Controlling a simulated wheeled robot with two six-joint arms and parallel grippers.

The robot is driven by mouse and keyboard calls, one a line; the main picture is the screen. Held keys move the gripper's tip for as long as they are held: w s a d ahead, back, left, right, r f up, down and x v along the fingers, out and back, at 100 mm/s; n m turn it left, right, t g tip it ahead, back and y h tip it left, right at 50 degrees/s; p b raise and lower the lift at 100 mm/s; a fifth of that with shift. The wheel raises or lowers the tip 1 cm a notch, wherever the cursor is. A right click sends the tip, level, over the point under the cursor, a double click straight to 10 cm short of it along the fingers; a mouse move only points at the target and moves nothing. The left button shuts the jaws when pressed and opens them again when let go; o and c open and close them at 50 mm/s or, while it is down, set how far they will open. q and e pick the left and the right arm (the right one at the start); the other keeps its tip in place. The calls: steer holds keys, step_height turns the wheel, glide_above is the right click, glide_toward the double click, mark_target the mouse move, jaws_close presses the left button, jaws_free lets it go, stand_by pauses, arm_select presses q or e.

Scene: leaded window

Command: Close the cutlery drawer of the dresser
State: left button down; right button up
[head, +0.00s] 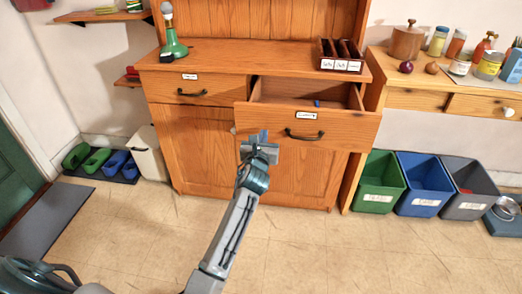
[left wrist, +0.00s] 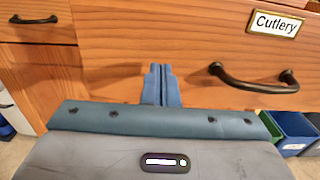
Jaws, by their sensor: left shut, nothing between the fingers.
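The wooden dresser (head: 205,140) stands against the wall in the head view. Its right-hand drawer, the cutlery drawer (head: 345,130), is pulled out, with a dark curved handle and a label reading "Cutlery" that is legible in the left wrist view (left wrist: 277,23). A small blue item (head: 317,103) shows inside it. My left gripper (head: 257,141) is shut and empty, its fingertips at the left part of the drawer front, below the handle's left side. In the left wrist view the fingers (left wrist: 161,84) are together before the drawer front; whether they touch it I cannot tell. My right gripper is not in view.
The left drawer (head: 215,92) is shut. Green (head: 379,185), blue (head: 424,186) and grey bins (head: 466,190) stand at the right. The floor in front is clear.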

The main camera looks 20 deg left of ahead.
arm_select(q)
steer(key=shift+x, duration=1.15)
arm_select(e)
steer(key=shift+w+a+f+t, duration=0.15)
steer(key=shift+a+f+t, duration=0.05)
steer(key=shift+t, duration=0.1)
